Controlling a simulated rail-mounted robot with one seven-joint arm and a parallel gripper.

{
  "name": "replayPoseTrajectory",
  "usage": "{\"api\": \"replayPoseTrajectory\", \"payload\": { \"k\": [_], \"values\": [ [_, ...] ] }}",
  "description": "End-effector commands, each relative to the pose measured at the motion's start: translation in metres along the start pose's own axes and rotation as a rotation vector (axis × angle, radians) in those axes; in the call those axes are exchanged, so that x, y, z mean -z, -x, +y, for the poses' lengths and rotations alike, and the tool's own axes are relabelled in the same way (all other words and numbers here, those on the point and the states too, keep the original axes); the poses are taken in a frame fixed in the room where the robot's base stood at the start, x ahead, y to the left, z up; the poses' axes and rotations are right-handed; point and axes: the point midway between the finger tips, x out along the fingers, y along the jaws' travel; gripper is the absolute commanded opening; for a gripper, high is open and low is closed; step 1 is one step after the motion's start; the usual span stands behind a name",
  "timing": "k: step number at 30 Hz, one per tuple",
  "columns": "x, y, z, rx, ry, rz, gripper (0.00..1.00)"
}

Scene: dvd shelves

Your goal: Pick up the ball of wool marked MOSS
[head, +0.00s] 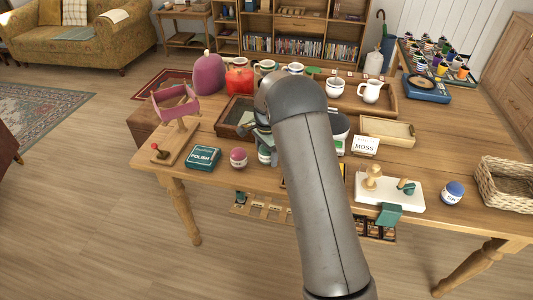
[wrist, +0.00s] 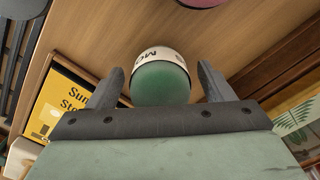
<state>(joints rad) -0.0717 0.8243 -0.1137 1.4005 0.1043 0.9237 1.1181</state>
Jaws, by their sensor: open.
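The green ball of wool (wrist: 160,82) has a white band with dark letters, of which "MO" and an "S" can be read. In the wrist view it lies between the two fingers of my gripper (wrist: 160,80), with a gap to each finger. My gripper is open, and the ball's lower part in the picture is cut off by the gripper body. In the head view my gripper (head: 262,138) is mostly hidden by my arm, over the ball (head: 264,157) on the table. A card reading MOSS (head: 365,146) stands to the right.
A pink ball (head: 238,158) and a teal POLISH box (head: 203,158) lie to the left. A yellow box (wrist: 62,108) is close to the left finger. A wooden tray (head: 226,125) is behind. A blue ball (head: 453,193) and wicker basket (head: 505,188) stand at the right.

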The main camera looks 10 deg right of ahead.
Motion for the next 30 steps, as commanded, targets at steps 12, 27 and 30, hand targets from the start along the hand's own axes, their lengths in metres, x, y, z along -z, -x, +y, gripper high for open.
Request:
{"api": "replayPoseTrajectory", "payload": {
  "k": [12, 27, 30],
  "values": [
    [0.0, 0.0, 0.0, 0.001, 0.0, 0.0, 0.27],
    [0.0, 0.016, -0.001, 0.004, 0.0, 0.002, 0.27],
    [0.0, 0.032, -0.001, 0.006, 0.0, 0.002, 0.27]
  ]
}}
